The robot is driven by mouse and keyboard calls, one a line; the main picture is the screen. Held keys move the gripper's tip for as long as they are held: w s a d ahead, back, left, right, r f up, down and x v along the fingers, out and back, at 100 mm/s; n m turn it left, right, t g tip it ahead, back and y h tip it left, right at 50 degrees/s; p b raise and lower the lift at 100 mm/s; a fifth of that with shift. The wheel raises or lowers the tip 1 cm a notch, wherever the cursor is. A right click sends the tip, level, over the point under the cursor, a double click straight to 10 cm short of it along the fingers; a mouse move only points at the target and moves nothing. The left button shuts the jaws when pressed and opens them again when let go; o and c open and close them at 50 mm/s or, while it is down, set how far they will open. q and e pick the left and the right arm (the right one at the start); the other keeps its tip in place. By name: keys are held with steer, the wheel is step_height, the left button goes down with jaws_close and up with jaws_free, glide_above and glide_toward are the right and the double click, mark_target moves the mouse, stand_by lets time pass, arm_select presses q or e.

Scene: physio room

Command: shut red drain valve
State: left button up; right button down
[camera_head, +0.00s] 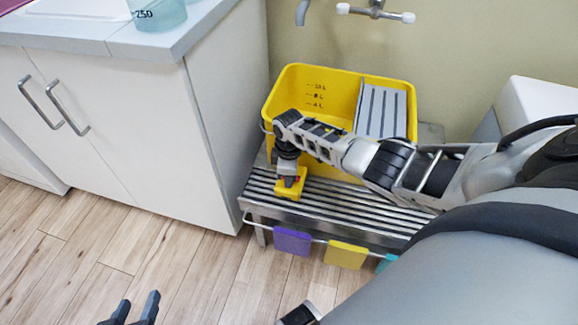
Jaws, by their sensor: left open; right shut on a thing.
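The yellow bucket (312,82) stands on a slatted metal bench against the wall. A small yellow block-like part (293,195) is at its front left, low over the slats. A little red of the drain valve (290,183) shows there, mostly hidden by my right gripper (288,176). My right gripper reaches in from the right, points down and is shut on the red drain valve. The valve's angle cannot be told. My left gripper (136,310) is open and empty at the bottom left, above the floor and far from the bucket.
The slatted bench (340,212) has a front rail with purple (292,241), yellow (346,255) and teal cloths. A white cabinet (215,120) stands close on the left. A grey ribbed board (381,108) leans in the bucket. A tap (375,12) is above. The wood floor at front left is clear.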

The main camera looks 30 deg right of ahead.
steer(key=c, duration=1.3)
jaws_free()
step_height(320, 180, up, 9)
steer(key=p, duration=0.4)
steer(key=shift+f, duration=0.15)
arm_select(q)
step_height(320, 180, up, 8)
steer(key=a+t+p, duration=0.1)
steer(key=p, duration=0.1)
steer(key=shift+s+a+f, duration=0.2)
steer(key=shift+s+a, duration=0.1)
arm_select(e)
step_height(320, 180, up, 7)
